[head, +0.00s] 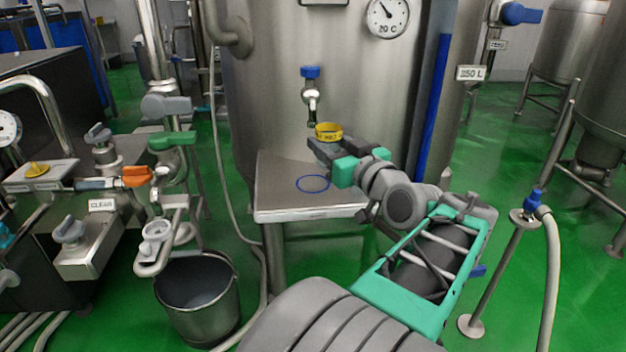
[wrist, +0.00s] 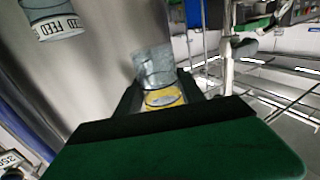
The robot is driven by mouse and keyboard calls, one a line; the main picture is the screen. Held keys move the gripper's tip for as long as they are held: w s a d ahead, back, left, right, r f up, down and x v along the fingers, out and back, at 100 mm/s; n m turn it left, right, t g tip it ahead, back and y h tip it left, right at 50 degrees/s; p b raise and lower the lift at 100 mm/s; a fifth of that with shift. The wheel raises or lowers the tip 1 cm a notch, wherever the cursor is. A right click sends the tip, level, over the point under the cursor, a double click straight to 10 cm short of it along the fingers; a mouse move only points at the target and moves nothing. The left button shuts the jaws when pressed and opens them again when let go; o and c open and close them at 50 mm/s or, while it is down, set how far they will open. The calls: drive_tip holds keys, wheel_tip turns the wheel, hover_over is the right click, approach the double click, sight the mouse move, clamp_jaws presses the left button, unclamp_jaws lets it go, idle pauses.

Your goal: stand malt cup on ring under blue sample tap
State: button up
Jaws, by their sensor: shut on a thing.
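The malt cup (head: 328,131) has a yellow band with dark lettering too small to read surely. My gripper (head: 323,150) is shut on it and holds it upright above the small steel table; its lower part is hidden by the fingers. In the wrist view the cup (wrist: 153,67) shows as a clear greyish cup between the dark fingers. The blue ring (head: 313,190) is a flat, empty outline on the table top, below the cup in the picture. The blue sample tap (head: 310,72) sticks out of the tank, its spout just above and left of the cup.
The steel table (head: 275,205) stands against the big tank (head: 270,100). A hose post (head: 500,270) stands at right.

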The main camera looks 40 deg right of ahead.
drive_tip(key=w+d+f, duration=0.1)
drive_tip(key=w+f, duration=0.1)
drive_tip(key=w, duration=0.1)
drive_tip(key=w+d+f+b, duration=0.1)
drive_tip(key=w+d+f, duration=0.1)
drive_tip(key=w+f, duration=0.1)
drive_tip(key=w+d+f+b, duration=0.1)
drive_tip(key=w+f, duration=0.2)
drive_tip(key=w, duration=0.1)
drive_tip(key=shift+w+d+f, duration=0.1)
drive_tip(key=shift+d+f, duration=0.05)
drive_tip(key=shift+d, duration=0.25)
drive_tip(key=shift+w+d+f+b, duration=0.15)
drive_tip(key=shift+f+b, duration=0.25)
drive_tip(key=shift+f, duration=0.55)
drive_tip(key=shift+w+f+b, duration=0.15)
drive_tip(key=shift+f+b, duration=0.25)
drive_tip(key=shift+f, duration=0.55)
drive_tip(key=shift+f, duration=0.2)
drive_tip(key=o, duration=1.5)
drive_tip(key=shift+r, duration=0.1)
